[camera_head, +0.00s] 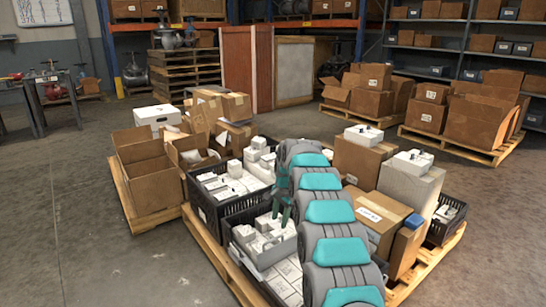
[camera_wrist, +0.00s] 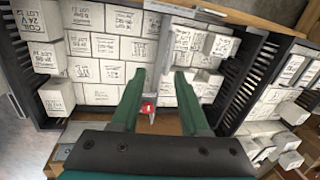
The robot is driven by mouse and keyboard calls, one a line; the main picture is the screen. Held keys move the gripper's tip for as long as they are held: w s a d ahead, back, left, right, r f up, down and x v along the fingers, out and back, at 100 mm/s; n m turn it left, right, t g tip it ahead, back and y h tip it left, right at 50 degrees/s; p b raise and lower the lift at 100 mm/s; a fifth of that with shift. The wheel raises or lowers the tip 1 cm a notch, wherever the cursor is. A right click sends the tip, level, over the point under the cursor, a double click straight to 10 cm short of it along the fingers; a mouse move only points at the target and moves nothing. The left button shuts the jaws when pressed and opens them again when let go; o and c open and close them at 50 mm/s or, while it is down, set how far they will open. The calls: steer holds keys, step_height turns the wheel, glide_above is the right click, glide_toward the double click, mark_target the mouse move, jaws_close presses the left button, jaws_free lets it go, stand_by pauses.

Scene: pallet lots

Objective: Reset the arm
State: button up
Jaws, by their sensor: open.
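My gripper (camera_head: 282,205) hangs over the black crates on the front pallet, beside my grey and teal arm. In the wrist view my gripper (camera_wrist: 160,75) has its two green fingers apart, pointing at a crate (camera_wrist: 245,85) packed with small white labelled boxes (camera_wrist: 105,48). A small red-tipped item (camera_wrist: 147,109) shows between the fingers; I cannot tell what it is or how far below it lies. No box is held between the fingertips.
The front pallet (camera_head: 240,283) carries crates, white boxes and cardboard boxes (camera_head: 362,160) close around my arm. An open carton (camera_head: 147,172) stands at its left. Loaded pallets (camera_head: 490,152) and shelving stand behind. The floor at left (camera_head: 60,220) is clear.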

steer(key=s+d+r+n+p, duration=0.1)
steer(key=s+d+r+n, duration=0.1)
steer(key=s+r, duration=0.45)
steer(key=s+d+r+n+g, duration=0.1)
steer(key=s+d+r, duration=0.15)
steer(key=s, duration=0.75)
steer(key=s+d+r+n+p, duration=0.1)
steer(key=s+r+n, duration=0.1)
steer(key=s+r, duration=0.55)
steer(key=s+d+f+n, duration=0.1)
steer(key=s+d, duration=0.1)
steer(key=s, duration=0.9)
steer(key=s+d+f+n+g+h+p, duration=0.1)
steer(key=s+d+n, duration=0.1)
steer(key=s, duration=1)
steer(key=s+d+f+n+g, duration=0.1)
steer(key=s+d, duration=0.1)
steer(key=s, duration=1)
steer(key=shift+s+d+f+n+p, duration=0.25)
steer(key=shift+d+f+n+p, duration=0.1)
steer(key=shift+f+n+p, duration=0.05)
